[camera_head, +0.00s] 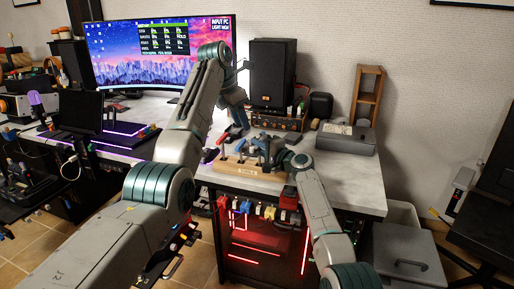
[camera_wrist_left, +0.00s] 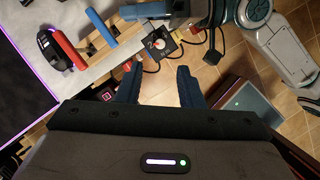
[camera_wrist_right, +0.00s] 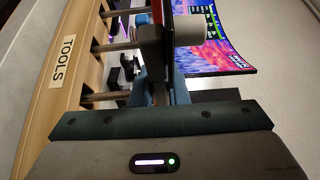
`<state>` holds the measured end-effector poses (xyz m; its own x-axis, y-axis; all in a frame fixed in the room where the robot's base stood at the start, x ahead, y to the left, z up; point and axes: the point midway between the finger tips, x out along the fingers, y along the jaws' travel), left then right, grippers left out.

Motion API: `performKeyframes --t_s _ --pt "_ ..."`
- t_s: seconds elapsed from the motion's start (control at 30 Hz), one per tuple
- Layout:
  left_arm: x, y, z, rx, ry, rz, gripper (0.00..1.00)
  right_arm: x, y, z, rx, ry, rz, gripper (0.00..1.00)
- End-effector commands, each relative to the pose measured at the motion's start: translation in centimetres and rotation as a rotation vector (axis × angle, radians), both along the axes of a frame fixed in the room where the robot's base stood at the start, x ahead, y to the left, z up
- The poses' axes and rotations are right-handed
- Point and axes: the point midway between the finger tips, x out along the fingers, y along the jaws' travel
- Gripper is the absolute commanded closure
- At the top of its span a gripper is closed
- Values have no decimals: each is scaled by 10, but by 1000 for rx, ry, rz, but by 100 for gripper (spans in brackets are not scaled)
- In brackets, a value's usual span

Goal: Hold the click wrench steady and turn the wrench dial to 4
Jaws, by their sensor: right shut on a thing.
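The wooden tool block (camera_head: 240,170), labelled TOOLS in the right wrist view (camera_wrist_right: 66,62), stands at the front edge of the desk with several tools in it. My right gripper (camera_head: 264,150) is at the block's right part, shut on a dark, partly red piece (camera_wrist_right: 155,42), seemingly the click wrench, mostly hidden by the fingers. A pale grey cylinder (camera_wrist_right: 187,30) is beside it; I cannot tell whether it is the dial. My left gripper (camera_wrist_left: 160,84) is open and empty, above the desk edge by the block. No dial number is readable.
A red handle (camera_wrist_left: 70,50) and a blue handle (camera_wrist_left: 100,26) stick out near my left gripper. Small items (camera_head: 268,212) hang under the desk edge. A black speaker (camera_head: 272,75) and a grey case (camera_head: 346,138) stand behind. The desk's right front (camera_head: 350,185) is clear.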

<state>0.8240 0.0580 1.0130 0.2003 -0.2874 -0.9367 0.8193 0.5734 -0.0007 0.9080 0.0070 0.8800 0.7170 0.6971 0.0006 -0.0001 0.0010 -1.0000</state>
Motion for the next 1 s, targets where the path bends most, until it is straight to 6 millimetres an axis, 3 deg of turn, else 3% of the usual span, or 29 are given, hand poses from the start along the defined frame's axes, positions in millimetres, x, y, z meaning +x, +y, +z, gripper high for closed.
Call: performKeyframes --t_s 0.17,0.47,0.7,1.0 --pt "9 2 -24 -102 -51 -24 66 0 0 -1 0 0 0 100" --pt "19 12 -80 -483 -293 -73 66 0 0 -1 -1 1 0 100" --pt "-3 36 -102 -762 -503 -53 66 0 0 -1 0 1 0 100" --pt "-38 62 -108 -971 -660 -10 66 0 0 -1 -1 2 0 100"
